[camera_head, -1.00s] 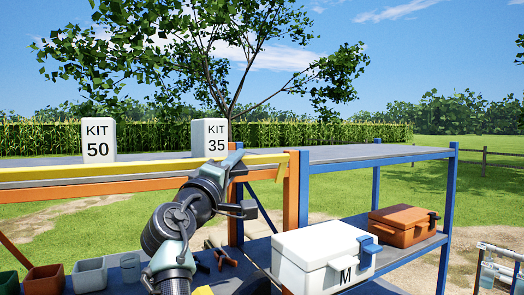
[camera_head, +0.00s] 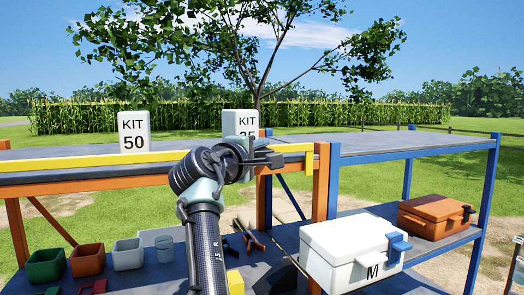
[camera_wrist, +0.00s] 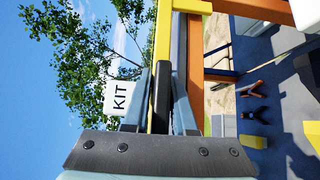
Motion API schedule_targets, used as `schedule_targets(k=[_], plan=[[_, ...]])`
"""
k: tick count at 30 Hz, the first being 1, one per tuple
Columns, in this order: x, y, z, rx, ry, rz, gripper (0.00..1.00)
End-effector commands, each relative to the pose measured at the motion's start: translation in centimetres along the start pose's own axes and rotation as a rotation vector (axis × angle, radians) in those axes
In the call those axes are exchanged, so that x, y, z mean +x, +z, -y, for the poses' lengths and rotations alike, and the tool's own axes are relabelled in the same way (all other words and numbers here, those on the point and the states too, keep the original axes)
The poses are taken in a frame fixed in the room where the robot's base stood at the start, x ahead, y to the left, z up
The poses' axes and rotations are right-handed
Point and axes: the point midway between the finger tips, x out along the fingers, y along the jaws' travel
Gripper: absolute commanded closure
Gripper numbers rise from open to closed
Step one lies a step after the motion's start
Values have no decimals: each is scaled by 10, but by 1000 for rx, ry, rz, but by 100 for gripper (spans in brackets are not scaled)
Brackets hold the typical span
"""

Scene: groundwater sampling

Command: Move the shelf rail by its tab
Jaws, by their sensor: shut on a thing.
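The yellow shelf rail (camera_head: 90,162) runs along the front edge of the upper grey shelf, in front of the two kit boxes. In the wrist view the rail (camera_wrist: 163,45) runs upright above the fingers. My gripper (camera_head: 272,160) is at the right part of the rail, near the orange post. In the wrist view my gripper (camera_wrist: 163,95) has its two blue-grey fingers closed on a dark tab (camera_wrist: 161,92) beside the rail. My arm hides part of the rail in the head view.
White boxes marked KIT 50 (camera_head: 134,134) and KIT 35 (camera_head: 240,122) stand on the upper shelf. An orange post (camera_head: 321,190) is right of my gripper. Below are a white case (camera_head: 345,255), an orange case (camera_head: 430,215), small bins (camera_head: 88,260) and tools (camera_head: 248,236).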

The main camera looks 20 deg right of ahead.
Motion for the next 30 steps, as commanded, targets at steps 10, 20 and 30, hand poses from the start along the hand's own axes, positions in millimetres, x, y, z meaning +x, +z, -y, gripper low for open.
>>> schedule_targets(k=[10,20,30], plan=[[-1,0,-4,3,7,-3,56],[0,0,1,1,-1,-1,52],[0,0,4,-1,-6,1,52]])
